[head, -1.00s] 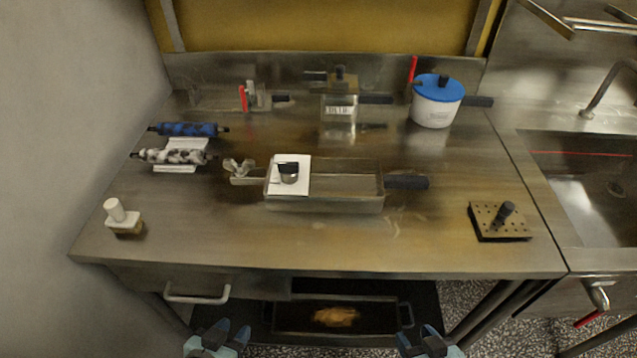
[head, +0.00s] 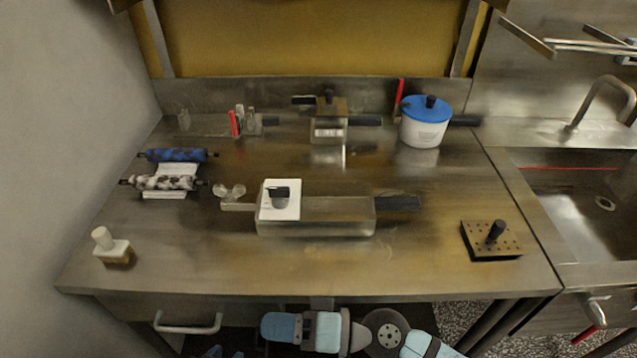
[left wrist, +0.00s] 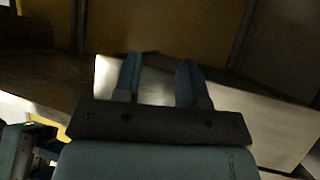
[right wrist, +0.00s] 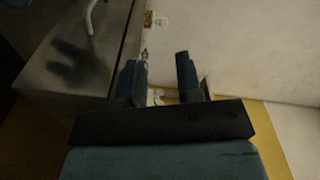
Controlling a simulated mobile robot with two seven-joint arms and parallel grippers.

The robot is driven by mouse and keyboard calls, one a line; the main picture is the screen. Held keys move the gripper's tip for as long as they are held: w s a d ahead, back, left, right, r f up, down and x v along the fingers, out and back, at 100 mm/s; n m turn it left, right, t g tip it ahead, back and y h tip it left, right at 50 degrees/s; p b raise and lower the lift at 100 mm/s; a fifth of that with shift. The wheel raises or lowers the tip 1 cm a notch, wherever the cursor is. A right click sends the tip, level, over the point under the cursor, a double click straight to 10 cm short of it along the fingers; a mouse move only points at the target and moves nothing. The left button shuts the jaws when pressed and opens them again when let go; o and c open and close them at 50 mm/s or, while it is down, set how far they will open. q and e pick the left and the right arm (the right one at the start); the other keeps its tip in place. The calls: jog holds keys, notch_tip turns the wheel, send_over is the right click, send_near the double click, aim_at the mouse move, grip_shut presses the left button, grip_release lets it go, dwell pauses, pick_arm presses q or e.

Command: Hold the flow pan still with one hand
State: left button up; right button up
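The long rectangular steel pan (head: 325,223), which I take for the flow pan, sits at the middle of the steel table. Its black handle (head: 398,203) points right, and a bar with a wing-shaped piece (head: 230,191) is at its left. A white card with a dark-topped piece covers its left end. My right gripper (right wrist: 158,62) is open and empty in the right wrist view, beside a steel front with a handle. My left gripper (left wrist: 160,60) is open and empty in the left wrist view. Neither touches the pan.
A blue-lidded white pot (head: 424,129) and a small steel box (head: 328,129) stand at the back. Two rollers (head: 177,155) lie at left, a white-topped piece (head: 114,250) is front left. A perforated block (head: 491,241) is front right. The table's front strip is clear.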

jog(key=w+d+r+m+t+y, duration=0.25)
jog(key=r+m+t, duration=0.2)
jog(key=r, duration=0.75)
jog(key=w+d+r+m+t+y, duration=0.2)
jog(key=d+r+m+t, duration=0.25)
jog(key=r, duration=0.75)
jog(key=w+a+n+g+h, duration=0.2)
jog(key=w+a+n+g, duration=0.3)
jog(key=n+g, duration=0.45)
jog(key=n+g+h, duration=0.2)
jog(key=n+h, duration=0.9)
jog(key=h, duration=0.2)
send_over(319, 184)
jog(key=s+a, duration=0.6)
jog(key=s, duration=0.1)
jog(key=f, duration=1)
jog(key=shift+a+f, duration=0.2)
jog(key=shift+f, duration=0.15)
jog(key=w+d+n+t+h, duration=0.1)
jog(key=w+d+n+h, duration=0.2)
jog(key=w+d+h, duration=0.4)
jog(key=shift+m+h, duration=0.25)
jog(key=shift+h, duration=0.1)
jog(key=f, duration=1.1)
jog(key=shift+w+a, duration=0.1)
jog(key=shift+a, duration=0.25)
